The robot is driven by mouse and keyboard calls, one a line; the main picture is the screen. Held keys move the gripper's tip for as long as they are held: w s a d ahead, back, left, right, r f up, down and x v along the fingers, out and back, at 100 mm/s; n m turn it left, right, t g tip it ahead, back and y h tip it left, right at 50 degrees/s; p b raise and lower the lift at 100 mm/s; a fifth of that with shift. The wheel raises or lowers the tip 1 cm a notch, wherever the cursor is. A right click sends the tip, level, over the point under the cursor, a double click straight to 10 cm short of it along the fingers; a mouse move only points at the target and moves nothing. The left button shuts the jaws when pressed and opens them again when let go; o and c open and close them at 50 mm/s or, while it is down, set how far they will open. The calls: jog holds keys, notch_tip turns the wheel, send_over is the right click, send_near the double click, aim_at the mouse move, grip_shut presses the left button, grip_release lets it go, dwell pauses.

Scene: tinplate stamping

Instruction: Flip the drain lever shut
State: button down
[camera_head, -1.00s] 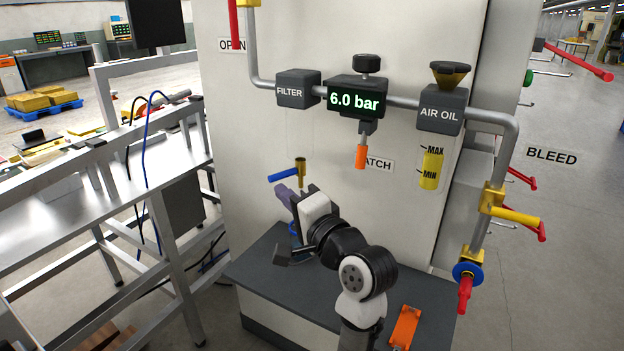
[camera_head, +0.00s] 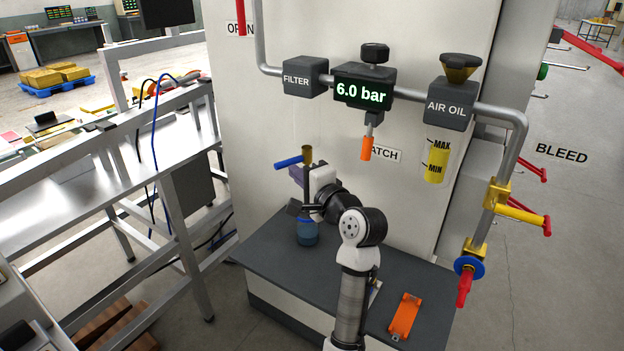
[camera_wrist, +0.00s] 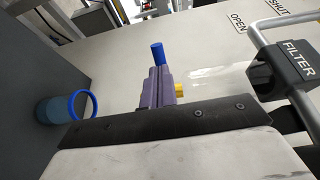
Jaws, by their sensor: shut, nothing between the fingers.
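The drain lever (camera_head: 288,162) is a blue bar. It sticks out to the left from a small brass valve (camera_head: 307,156) on the cabinet front, below the filter. In the wrist view the lever (camera_wrist: 158,53) shows just past my fingertips, and a bit of brass (camera_wrist: 180,89) shows beside the fingers. My gripper (camera_head: 296,173) has purple fingers, shut and empty, right below the lever. In the wrist view the gripper (camera_wrist: 158,72) seems to overlap the lever's near end; I cannot tell whether they touch.
A blue-rimmed jar (camera_head: 307,236) stands on the dark ledge (camera_head: 272,258) under the valve. An orange part (camera_head: 404,316) lies at the ledge's right. The metal bench (camera_head: 95,190) stands to the left. The filter block (camera_head: 305,78) and pipe are above.

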jog(key=shift+x, duration=0.85)
